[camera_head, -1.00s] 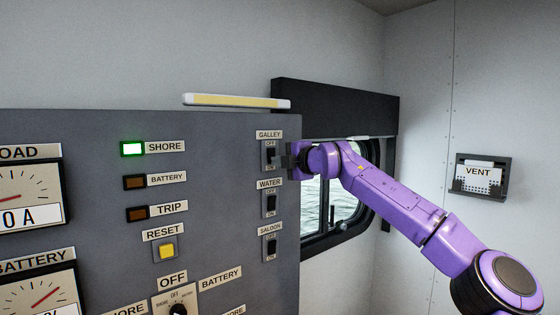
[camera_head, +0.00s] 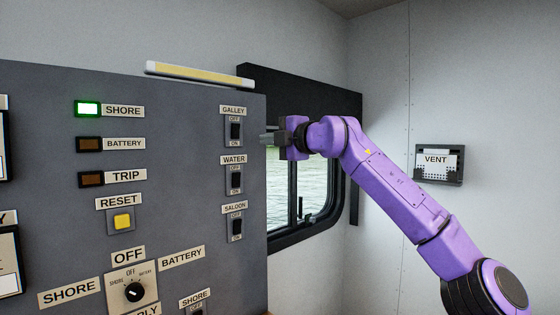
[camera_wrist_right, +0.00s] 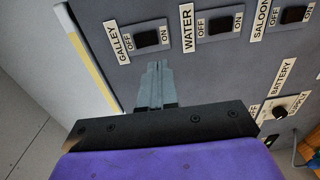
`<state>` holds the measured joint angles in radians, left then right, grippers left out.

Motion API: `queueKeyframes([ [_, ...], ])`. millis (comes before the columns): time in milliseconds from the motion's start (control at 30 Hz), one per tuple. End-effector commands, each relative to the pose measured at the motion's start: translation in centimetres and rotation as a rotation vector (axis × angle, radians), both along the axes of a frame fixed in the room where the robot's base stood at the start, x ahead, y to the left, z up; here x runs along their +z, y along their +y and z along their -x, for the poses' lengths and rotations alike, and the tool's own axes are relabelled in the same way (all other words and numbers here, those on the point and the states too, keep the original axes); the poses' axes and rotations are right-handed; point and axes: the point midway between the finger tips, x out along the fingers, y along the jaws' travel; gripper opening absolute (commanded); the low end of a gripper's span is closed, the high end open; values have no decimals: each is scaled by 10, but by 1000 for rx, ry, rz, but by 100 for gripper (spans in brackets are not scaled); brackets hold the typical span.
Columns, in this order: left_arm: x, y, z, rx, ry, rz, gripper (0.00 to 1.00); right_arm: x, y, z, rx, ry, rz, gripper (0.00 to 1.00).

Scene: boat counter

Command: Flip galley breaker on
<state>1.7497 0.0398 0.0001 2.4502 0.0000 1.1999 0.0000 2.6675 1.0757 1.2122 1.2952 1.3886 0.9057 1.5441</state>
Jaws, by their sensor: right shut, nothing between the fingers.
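The galley breaker (camera_head: 235,131) is a black rocker under the GALLEY label, with OFF above it and ON below. In the right wrist view it (camera_wrist_right: 147,39) lies just beyond the fingertips. I cannot tell clearly which way it is tipped; it looks much like the water and saloon rockers. My right gripper (camera_head: 266,138) is shut and empty, to the right of the galley breaker and apart from it. My left gripper is not in view.
The water breaker (camera_head: 235,181) and saloon breaker (camera_head: 236,228) sit below on the grey panel (camera_head: 175,220). A yellow reset button (camera_head: 122,221) and a rotary knob (camera_head: 133,291) are further left. A window (camera_head: 308,195) lies behind my right arm. The SHORE lamp (camera_head: 88,108) glows.

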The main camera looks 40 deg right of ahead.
Motion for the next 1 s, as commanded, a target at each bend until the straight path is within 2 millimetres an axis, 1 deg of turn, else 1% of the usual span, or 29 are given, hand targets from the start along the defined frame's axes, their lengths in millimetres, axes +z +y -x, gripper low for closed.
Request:
queueKeyframes([
  [33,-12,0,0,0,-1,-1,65,-7,0,10,0,-3,1,0],
  [133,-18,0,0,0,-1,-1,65,-6,-1,24,0,-2,1,0],
  [267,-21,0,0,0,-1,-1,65,-5,-1,33,0,0,2,0],
  [1000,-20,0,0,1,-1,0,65,-4,-2,34,0,1,1,0],
])
